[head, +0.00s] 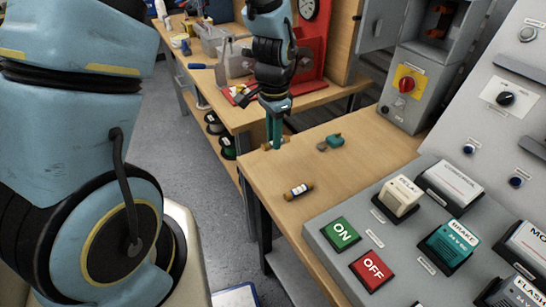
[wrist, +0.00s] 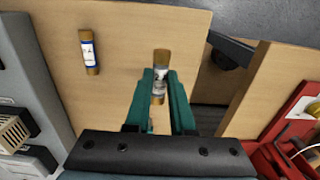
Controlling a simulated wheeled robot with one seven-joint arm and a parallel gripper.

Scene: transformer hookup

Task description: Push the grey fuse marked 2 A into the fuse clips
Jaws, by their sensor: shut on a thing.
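My gripper (head: 275,138) points down at the far left corner of the near wooden table, its teal fingers shut on a fuse (wrist: 160,88). This fuse has brass-coloured ends and a greyish label whose marking I cannot read. It also shows low between the fingers in the head view (head: 266,146); I cannot tell if it touches the table. A second fuse (head: 298,190), with a pale label, lies on the table; in the wrist view (wrist: 88,50) its label has a blue band. I cannot make out the fuse clips; an open grey box (head: 437,20) has dark and orange parts inside.
A teal padlock-like thing (head: 333,141) lies on the table (head: 350,165) right of my gripper. A grey console (head: 350,262) with ON and OFF buttons stands in front. A grey switch box (head: 405,100) with a red knob stands at the back right. The table's middle is mostly clear.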

